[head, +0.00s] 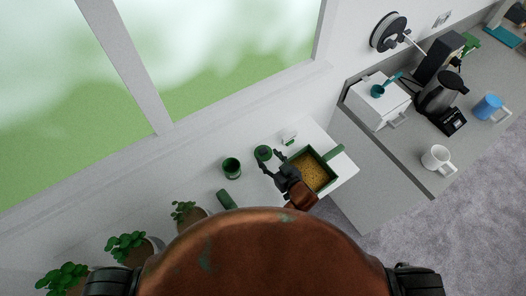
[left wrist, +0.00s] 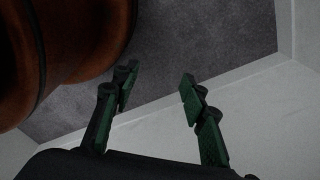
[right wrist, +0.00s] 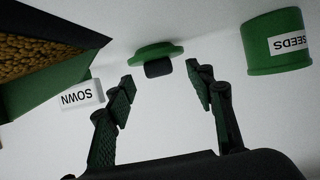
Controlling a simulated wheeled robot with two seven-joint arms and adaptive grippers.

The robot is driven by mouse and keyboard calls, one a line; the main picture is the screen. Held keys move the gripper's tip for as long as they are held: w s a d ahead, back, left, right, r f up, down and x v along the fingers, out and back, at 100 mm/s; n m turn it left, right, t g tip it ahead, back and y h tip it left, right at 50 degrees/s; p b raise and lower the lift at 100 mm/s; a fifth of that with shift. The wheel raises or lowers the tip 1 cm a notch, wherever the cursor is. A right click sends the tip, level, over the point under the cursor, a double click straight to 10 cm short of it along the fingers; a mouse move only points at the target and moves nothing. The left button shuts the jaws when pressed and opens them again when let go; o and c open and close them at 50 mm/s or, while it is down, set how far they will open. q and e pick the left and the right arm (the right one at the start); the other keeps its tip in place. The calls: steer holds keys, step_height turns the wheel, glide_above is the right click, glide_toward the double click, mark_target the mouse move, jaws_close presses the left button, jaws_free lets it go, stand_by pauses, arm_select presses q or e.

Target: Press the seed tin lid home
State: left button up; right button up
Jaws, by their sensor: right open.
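The seed tin (head: 231,168) is a green cylinder standing on the white sill. Its top looks dark and uncovered in the head view. It carries a SEEDS label in the right wrist view (right wrist: 270,58). The round green lid (head: 263,153) with a dark knob lies apart from the tin, on the sill. My right gripper (head: 272,166) is open beside the lid. In the right wrist view the lid (right wrist: 158,52) shows beyond the open, empty fingertips (right wrist: 160,78). My left gripper (left wrist: 156,85) is open and empty in its wrist view, and hidden in the head view.
A green tray of seeds (head: 328,160) stands right of the lid, near a small white SOWN sign (head: 289,138). A green cylindrical object (head: 226,200) lies near the tin. Potted plants (head: 185,210) line the left. A grey counter holds a kettle (head: 440,95) and mugs (head: 436,158).

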mark_target(265, 152)
steer(key=w, duration=0.1)
steer(key=w+a, duration=0.1)
steer(key=shift+w+f, duration=0.15)
steer(key=shift+w, duration=0.2)
steer(key=shift+w+a+f, duration=0.25)
steer(key=shift+w+a, duration=0.15)
steer(key=c, duration=1)
arm_select(q)
steer(key=shift+w+r, duration=0.35)
steer(key=shift+w, duration=0.55)
arm_select(e)
steer(key=shift+c, duration=0.3)
